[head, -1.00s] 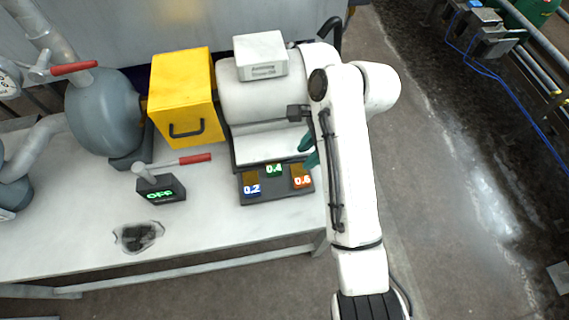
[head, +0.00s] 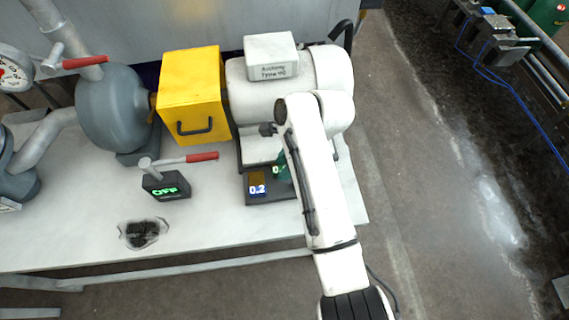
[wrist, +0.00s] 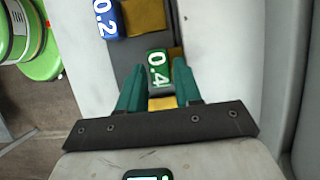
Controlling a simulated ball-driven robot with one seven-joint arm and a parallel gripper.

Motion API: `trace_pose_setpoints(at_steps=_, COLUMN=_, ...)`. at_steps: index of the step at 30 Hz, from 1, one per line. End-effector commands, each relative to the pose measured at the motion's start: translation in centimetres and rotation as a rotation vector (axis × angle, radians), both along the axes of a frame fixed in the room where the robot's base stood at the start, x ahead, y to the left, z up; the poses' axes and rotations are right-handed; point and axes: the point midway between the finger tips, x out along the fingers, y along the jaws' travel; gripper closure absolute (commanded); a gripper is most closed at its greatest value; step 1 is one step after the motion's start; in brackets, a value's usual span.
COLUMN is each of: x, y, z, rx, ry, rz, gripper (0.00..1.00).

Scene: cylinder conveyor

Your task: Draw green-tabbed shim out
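The green tab (wrist: 157,65) marked 0.4 sits on the dark shim holder (wrist: 122,52), with yellow shim metal beside it. In the head view the green tab (head: 277,171) is partly covered by my arm, at the holder (head: 262,196). My gripper (wrist: 158,88) has two dark green fingers spread apart, one on each side of the tab's near end. I cannot tell whether they touch it. The blue tab (head: 257,189) marked 0.2 is left of the green one. The red tab is hidden behind my arm.
A white motor (head: 262,90) and a yellow box (head: 190,95) stand behind the holder. A black OFF switch box (head: 165,188) with a red-handled lever (head: 202,157) stands to the left. The white bench (head: 90,225) is mostly clear in front.

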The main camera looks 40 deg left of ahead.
Motion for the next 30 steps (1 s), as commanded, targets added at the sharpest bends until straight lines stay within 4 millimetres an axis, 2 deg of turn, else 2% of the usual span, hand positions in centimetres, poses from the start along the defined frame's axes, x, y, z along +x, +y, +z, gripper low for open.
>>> trace_pose_setpoints(at_steps=10, x=-0.11, y=0.07, z=-0.32, rx=0.0, ry=0.0, rz=0.0, gripper=0.67)
trace_pose_setpoints(at_steps=20, x=-0.1, y=0.06, z=-0.31, rx=0.0, ry=0.0, rz=0.0, gripper=0.98)
trace_pose_setpoints(at_steps=30, x=-0.09, y=0.06, z=-0.29, rx=0.0, ry=0.0, rz=0.0, gripper=1.0)
